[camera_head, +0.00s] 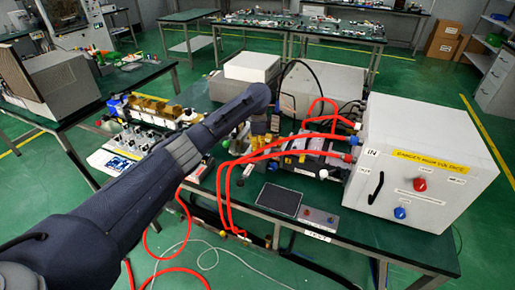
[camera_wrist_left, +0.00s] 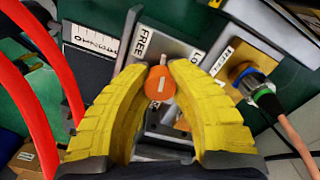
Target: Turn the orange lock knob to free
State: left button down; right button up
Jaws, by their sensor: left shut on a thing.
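The orange lock knob (camera_wrist_left: 160,84) is in the left wrist view, a round disc with a short white mark that runs roughly up and down the picture. It sits on a grey block (camera_wrist_left: 172,46) with a "FREE" label (camera_wrist_left: 145,42) at its upper left and a partly covered "LO..." label (camera_wrist_left: 197,58) at its upper right. My left gripper (camera_wrist_left: 160,70) is shut on the knob, one yellow finger on each side. In the head view my left gripper (camera_head: 260,128) reaches down to the table, and the knob is hidden there. My right gripper is in neither view.
A white high-voltage cabinet (camera_head: 425,165) stands on the right of the table. Red hoses (camera_head: 285,147) loop close to the left gripper. A cable connector (camera_wrist_left: 255,88) is right of the knob. A dark flat panel (camera_head: 279,199) lies near the front edge.

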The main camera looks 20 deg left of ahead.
pick_arm(q)
jog(key=shift+n, duration=1.4)
jog(key=c, duration=1.1)
grip_release()
jog(key=shift+o, duration=0.2)
jog(key=shift+r, duration=0.1)
notch_tip(320, 180, up, 12)
